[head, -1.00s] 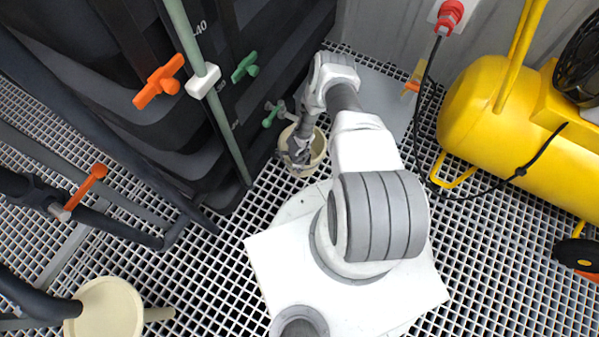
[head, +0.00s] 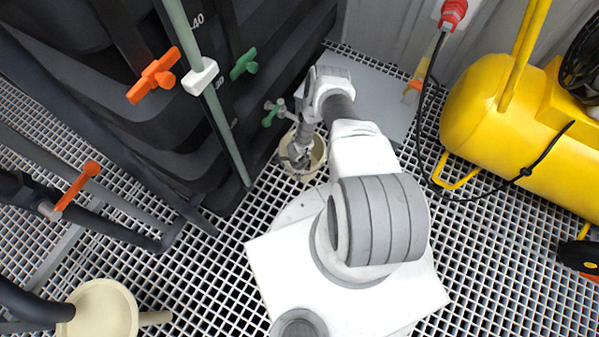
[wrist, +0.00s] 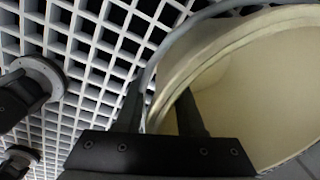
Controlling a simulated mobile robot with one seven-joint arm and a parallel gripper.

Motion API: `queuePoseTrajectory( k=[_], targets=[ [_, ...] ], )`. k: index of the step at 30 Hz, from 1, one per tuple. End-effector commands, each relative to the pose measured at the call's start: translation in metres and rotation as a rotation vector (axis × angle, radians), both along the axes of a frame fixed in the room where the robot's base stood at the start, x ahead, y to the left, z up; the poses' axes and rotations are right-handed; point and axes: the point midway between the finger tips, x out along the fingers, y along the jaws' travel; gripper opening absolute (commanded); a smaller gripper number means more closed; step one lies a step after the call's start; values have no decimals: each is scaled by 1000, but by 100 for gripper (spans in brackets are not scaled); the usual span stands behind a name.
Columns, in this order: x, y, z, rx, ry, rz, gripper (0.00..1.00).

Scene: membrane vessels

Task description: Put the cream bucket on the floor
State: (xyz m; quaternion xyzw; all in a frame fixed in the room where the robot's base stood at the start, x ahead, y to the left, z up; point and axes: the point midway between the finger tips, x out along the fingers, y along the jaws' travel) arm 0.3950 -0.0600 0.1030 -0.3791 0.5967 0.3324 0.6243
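The cream bucket (head: 318,158) is in the middle of the head view, beside the black tank and below its small green-handled tap. It fills the right of the wrist view (wrist: 250,90), tilted in that picture, with its inside showing. My gripper (head: 297,158) reaches down at the bucket's left side. In the wrist view, my gripper's fingers (wrist: 158,112) stand on either side of the bucket wall, one outside and one inside, and look closed on it. The white grating floor (wrist: 90,60) lies below. I cannot tell whether the bucket's base touches it.
The black tank (head: 150,125) with orange and green valves stands at left. A yellow compressor (head: 490,125) with a black cable is at right. A cream round object (head: 100,310) with a stub handle is at lower left. Grating floor is open between my base and the compressor.

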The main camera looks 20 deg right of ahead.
Motion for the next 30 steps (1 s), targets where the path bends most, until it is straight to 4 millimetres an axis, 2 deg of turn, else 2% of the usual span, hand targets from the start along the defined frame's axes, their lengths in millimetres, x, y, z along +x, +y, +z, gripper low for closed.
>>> queuePoseTrajectory(
  k=[8,14,24,30],
  targets=[
    [0,0,4,0,0,0,37],
    [-1,1,35,1,0,-2,37],
    [-6,4,102,1,0,1,37],
    [-8,4,120,0,0,0,37]
  ],
)
